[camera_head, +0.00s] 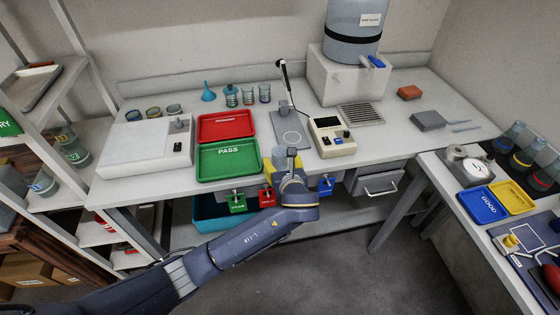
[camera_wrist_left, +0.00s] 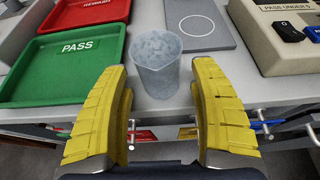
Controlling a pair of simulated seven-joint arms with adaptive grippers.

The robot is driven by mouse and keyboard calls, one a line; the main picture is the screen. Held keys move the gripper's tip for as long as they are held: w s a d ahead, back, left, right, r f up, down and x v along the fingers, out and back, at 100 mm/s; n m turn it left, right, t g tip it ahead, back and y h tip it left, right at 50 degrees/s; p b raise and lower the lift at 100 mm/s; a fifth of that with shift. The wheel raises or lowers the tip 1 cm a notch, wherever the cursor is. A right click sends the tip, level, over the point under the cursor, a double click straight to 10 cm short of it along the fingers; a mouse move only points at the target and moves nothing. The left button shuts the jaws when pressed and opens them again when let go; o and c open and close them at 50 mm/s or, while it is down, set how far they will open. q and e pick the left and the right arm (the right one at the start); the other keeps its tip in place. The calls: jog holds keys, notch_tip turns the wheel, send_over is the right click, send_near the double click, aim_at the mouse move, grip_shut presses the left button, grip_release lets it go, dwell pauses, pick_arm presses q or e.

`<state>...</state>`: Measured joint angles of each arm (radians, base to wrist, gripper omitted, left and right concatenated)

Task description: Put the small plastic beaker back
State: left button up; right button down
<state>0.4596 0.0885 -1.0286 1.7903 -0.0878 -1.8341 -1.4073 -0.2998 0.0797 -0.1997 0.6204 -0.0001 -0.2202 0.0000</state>
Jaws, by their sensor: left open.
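A small translucent plastic beaker (camera_wrist_left: 155,60) stands upright near the front edge of the bench, between the green PASS tray (camera_wrist_left: 68,62) and a grey plate with a white circle (camera_wrist_left: 201,28). In the head view only a pale part of the beaker (camera_head: 279,153) shows behind my gripper. My left gripper (camera_head: 283,161) is at the bench's front edge. In the wrist view its yellow fingers (camera_wrist_left: 158,72) are spread, one on each side of the beaker, with visible gaps to it. How far the fingertips reach along the beaker is hard to tell. My right gripper is not in view.
The red tray (camera_head: 228,125) lies behind the green one. A stand (camera_head: 285,100) rises from the grey plate, with a beige control box (camera_head: 331,137) to its right. Beakers (camera_head: 247,95) and a blue funnel (camera_head: 208,92) stand at the back. Coloured padlocks (camera_head: 237,202) hang below the front edge.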

pick_arm(q)
jog(key=v, duration=1)
